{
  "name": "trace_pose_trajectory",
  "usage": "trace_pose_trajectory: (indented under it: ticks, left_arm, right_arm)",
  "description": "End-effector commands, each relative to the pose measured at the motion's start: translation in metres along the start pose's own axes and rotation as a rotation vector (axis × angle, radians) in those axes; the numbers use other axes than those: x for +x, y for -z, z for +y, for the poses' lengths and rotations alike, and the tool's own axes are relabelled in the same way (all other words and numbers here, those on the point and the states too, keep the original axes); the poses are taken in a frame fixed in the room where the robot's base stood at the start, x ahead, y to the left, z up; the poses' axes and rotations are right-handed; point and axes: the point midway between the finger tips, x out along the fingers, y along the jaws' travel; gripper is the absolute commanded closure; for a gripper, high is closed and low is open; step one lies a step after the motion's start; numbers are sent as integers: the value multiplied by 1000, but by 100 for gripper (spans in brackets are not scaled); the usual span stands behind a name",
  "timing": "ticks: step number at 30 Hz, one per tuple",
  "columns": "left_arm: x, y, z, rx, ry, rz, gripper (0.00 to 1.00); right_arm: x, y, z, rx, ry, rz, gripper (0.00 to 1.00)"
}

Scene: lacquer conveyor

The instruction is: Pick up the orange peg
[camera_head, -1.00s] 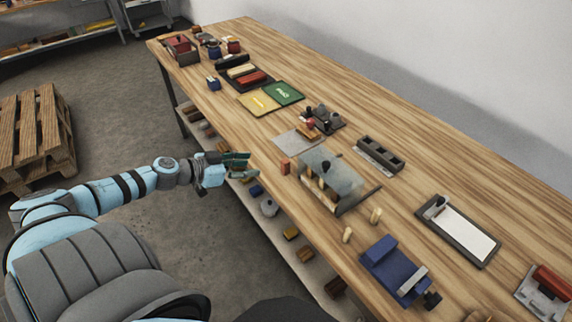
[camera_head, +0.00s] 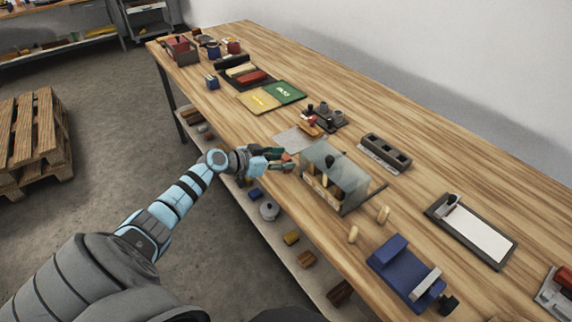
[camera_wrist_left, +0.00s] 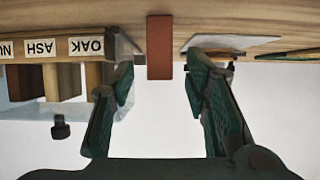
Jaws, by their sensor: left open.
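The orange peg (camera_wrist_left: 160,48) is a plain upright reddish-orange block near the table's front edge. In the left wrist view, which appears upside down, it lies in line with the gap between the two fingers, with space on both sides. My left gripper (camera_head: 287,162) is open and empty at the table edge, beside the peg; its spread fingers also show in the left wrist view (camera_wrist_left: 158,84). In the head view the gripper mostly hides the peg. I cannot tell how far the fingertips reach around it. My right gripper is not in view.
A clear-covered rack (camera_head: 343,190) with wooden pegs and labels such as OAK and ASH stands close to the right of the gripper. A grey sheet (camera_head: 292,139) lies behind. Two loose pale pegs (camera_head: 353,234) and a blue fixture (camera_head: 398,268) are further right.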

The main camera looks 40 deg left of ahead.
Motion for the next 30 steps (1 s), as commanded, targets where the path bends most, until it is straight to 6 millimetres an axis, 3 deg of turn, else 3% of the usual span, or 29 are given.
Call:
trace_pose_trajectory:
  ticks: [1,9,18,23,26,30]
  left_arm:
    - [0,0,0,0,0,0,61]
    - [-1,0,0,-1,1,1,100]
    - [-1,2,0,-1,1,1,100]
    - [-8,16,0,1,0,2,100]
    - [-19,38,-1,5,1,4,100]
    - [-41,84,-1,7,2,4,100]
  right_arm:
    - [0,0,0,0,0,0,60]
    - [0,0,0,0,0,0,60]
    - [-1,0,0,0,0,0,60]
    - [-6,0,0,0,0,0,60]
    - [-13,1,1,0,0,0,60]
    - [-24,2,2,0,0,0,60]
